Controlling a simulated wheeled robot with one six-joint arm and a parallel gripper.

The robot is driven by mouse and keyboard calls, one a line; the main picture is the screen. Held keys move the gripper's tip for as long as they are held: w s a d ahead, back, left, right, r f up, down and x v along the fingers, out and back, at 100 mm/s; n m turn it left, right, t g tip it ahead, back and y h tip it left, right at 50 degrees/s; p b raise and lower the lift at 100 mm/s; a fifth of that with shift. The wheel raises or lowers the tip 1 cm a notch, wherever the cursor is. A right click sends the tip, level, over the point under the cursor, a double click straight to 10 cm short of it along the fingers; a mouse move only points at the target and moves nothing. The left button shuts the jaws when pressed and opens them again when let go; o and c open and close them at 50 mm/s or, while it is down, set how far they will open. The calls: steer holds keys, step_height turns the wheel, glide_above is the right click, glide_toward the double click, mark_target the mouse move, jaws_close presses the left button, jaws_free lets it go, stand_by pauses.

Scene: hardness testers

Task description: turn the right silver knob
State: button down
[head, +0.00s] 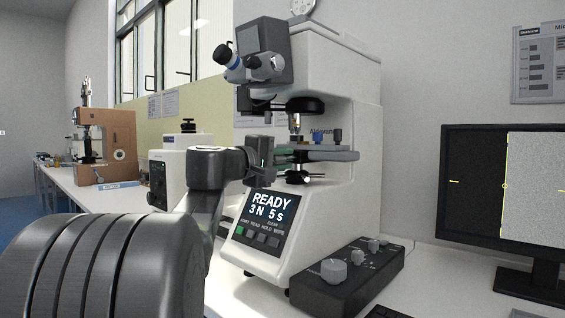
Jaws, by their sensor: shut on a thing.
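A white hardness tester (345,100) stands on the white bench, with a dark eyepiece head and a lit display (268,207) reading READY. My gripper (268,160) is at the left end of the stage in this view and is shut. It appears to hold the right silver knob there, but the knob is hidden by the gripper, so its turn angle cannot be seen.
A black control box (345,280) with a large silver dial (333,270) and several smaller knobs lies at the tester's right foot. A monitor (505,195) stands at the right. Another white instrument (170,175) and a brown tester (105,145) stand at the left.

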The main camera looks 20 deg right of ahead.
steer(key=c, duration=1.2)
jaws_free()
steer(key=shift+c, duration=0.2)
steer(key=shift+a, duration=0.1)
steer(key=p+v, duration=0.2)
steer(key=v, duration=1.1)
steer(key=shift+s+a, duration=0.15)
steer(key=shift+a, duration=0.1)
steer(key=b+x, duration=0.2)
steer(key=x, duration=1.2)
steer(key=shift+s+a, duration=0.1)
steer(key=shift+a, duration=0.05)
